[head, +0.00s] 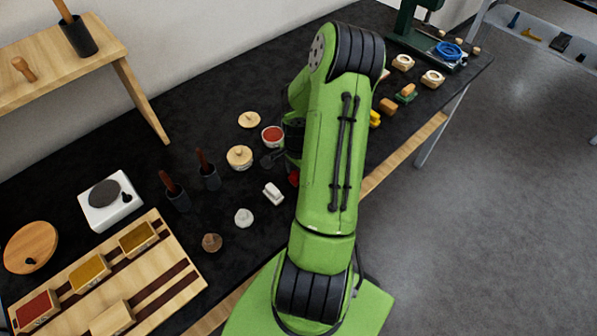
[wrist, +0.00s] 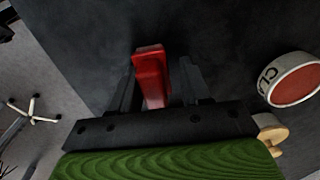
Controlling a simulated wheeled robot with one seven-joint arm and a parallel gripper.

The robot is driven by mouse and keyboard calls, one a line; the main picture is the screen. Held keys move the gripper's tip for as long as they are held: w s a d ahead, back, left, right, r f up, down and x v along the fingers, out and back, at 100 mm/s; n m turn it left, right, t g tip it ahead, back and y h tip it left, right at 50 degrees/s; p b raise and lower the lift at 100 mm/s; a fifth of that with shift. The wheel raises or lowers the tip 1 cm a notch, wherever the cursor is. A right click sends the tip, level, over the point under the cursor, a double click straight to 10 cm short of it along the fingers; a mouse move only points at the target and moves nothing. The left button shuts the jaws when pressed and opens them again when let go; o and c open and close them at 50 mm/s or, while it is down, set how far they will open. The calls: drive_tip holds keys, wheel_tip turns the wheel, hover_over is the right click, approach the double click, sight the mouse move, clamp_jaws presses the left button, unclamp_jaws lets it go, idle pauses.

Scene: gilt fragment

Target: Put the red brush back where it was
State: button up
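The red brush (wrist: 151,75) shows in the wrist view as a red block between the two dark fingers of my gripper (wrist: 158,85). A narrow dark gap shows between it and the right finger, so the fingers look open around it. In the head view only a small red piece (head: 293,178) shows beside my green arm, which hides the rest. Part of my gripper (head: 272,159) shows there as a dark shape low over the black table. I cannot tell whether the brush touches the table.
A bowl with red contents (head: 272,136) stands close by and shows in the wrist view (wrist: 294,80). Round wooden lids (head: 240,157), a white block (head: 273,193) and two dark holders (head: 208,178) are nearby. A wooden tray (head: 180,262) lies front left. A shelf (head: 110,45) stands behind.

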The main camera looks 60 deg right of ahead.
drive_tip(key=shift+s+a+f, duration=0.15)
drive_tip(key=shift+s+f, duration=0.2)
drive_tip(key=shift+s, duration=0.2)
drive_tip(key=shift+r, duration=0.3)
wheel_tip(320, 180, up, 12)
drive_tip(key=p, duration=0.3)
drive_tip(key=w+a+r+n+t+h, duration=0.15)
drive_tip(key=w+a+r+n, duration=0.25)
drive_tip(key=a+r+n, duration=0.65)
drive_tip(key=s+a+r+n+t, duration=0.1)
drive_tip(key=s+a+r+n, duration=0.1)
drive_tip(key=a, duration=0.3)
drive_tip(key=s+a+r+n+t+y, duration=0.1)
drive_tip(key=s+a+r+n, duration=0.2)
drive_tip(key=a, duration=0.3)
drive_tip(key=s+a+r+n+t, duration=0.2)
drive_tip(key=s+a+r+n, duration=0.1)
drive_tip(key=a+n, duration=0.2)
drive_tip(key=shift+s+a+r+y, duration=0.2)
drive_tip(key=shift+s+y, duration=0.15)
drive_tip(key=shift+d, duration=0.15)
